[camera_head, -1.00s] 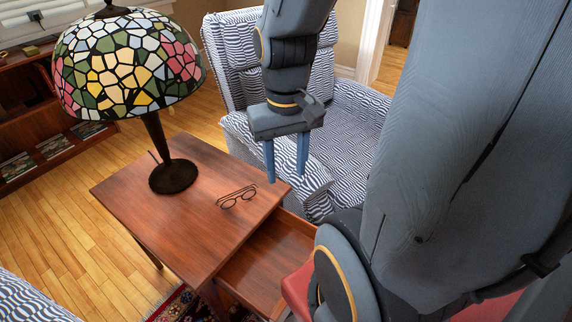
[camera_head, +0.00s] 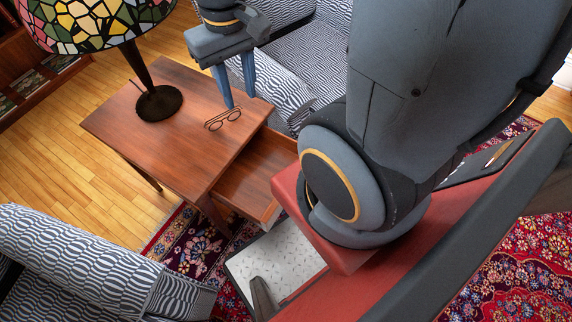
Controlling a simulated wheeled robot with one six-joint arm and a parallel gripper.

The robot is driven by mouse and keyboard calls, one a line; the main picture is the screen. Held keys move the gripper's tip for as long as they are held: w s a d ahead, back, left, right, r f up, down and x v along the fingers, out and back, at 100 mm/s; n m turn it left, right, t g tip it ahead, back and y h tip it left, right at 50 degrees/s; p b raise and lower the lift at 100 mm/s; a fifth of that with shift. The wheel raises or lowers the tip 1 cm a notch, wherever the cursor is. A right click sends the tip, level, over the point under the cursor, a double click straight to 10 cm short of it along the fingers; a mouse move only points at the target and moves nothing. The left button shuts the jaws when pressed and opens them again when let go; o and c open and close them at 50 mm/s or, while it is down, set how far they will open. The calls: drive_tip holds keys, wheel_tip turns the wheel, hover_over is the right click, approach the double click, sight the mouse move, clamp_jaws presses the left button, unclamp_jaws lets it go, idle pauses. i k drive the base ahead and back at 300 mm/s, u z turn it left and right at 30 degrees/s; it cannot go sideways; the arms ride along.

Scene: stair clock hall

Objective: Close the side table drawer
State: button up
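The wooden side table (camera_head: 170,140) stands left of centre. Its drawer (camera_head: 257,172) is pulled out on the right side and looks empty where I can see into it. The drawer's outer end is partly hidden behind my red base. My gripper (camera_head: 238,92) points down over the table's far right edge, near the glasses. Its two blue fingers are apart with nothing between them. It is not at the drawer front; whether the fingertips touch anything I cannot tell.
A stained-glass lamp (camera_head: 158,100) and folded glasses (camera_head: 222,118) stand on the tabletop. A patterned armchair (camera_head: 305,60) is behind my gripper. Another patterned seat (camera_head: 90,260) is at lower left. A red patterned rug (camera_head: 190,245) lies below; bare wood floor (camera_head: 60,150) is at left.

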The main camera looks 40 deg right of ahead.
sight(244, 188)
drive_tip(key=k, duration=1.2)
drive_tip(key=z, duration=0.15)
drive_tip(key=i, duration=0.75)
drive_tip(key=z, duration=0.75)
drive_tip(key=k, duration=0.95)
drive_tip(key=u, duration=0.45)
